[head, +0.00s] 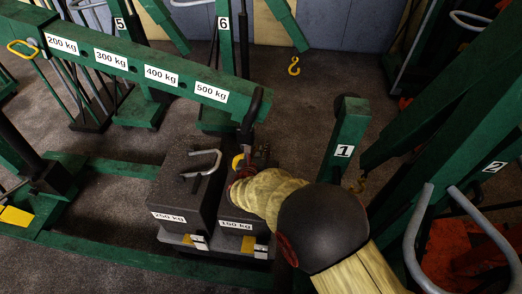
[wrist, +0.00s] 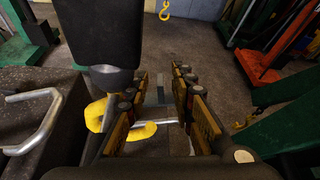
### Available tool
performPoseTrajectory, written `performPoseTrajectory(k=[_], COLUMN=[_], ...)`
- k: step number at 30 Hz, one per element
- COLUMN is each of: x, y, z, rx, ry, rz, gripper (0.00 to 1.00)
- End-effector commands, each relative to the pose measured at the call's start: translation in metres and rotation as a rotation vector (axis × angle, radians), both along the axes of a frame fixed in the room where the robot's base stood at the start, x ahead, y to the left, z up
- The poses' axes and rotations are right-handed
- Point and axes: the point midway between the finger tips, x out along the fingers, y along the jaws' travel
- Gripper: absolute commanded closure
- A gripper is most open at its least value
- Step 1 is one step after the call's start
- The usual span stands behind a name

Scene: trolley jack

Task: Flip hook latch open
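The yellow hook (wrist: 97,114) hangs at the left of the wrist view, below a dark block and a grey metal swivel (wrist: 110,78). In the head view the hook (head: 237,161) shows as a small yellow piece under the boom's end. A grey bar (wrist: 135,118) runs from the hook toward the space between my fingers. I cannot clearly make out the latch. My gripper (wrist: 160,82) is open, its two fingers apart, just right of the hook. In the head view my gripper (head: 259,158) is partly hidden by my wrist, above the 150 kg weight (head: 240,226).
The green boom (head: 130,62) with load labels ends above the weights. The 250 kg weight (head: 178,195), with a raised grey handle (head: 207,160), stands left of the 150 kg one. A green post (head: 345,135) marked 1 stands close at right. Open floor lies behind.

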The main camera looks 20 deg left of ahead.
Motion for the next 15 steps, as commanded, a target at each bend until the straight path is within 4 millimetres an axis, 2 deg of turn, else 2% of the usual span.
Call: performPoseTrajectory(k=[3,11,15], x=[0.0062,0.0072,0.0071], y=[0.0009,0.0015,0.0014], z=[-0.0031,-0.0025,-0.0024], rx=[0.000,0.001,0.001], ry=[0.001,0.000,0.000], rz=[-0.001,0.000,0.000], gripper=[0.76,0.76,0.83])
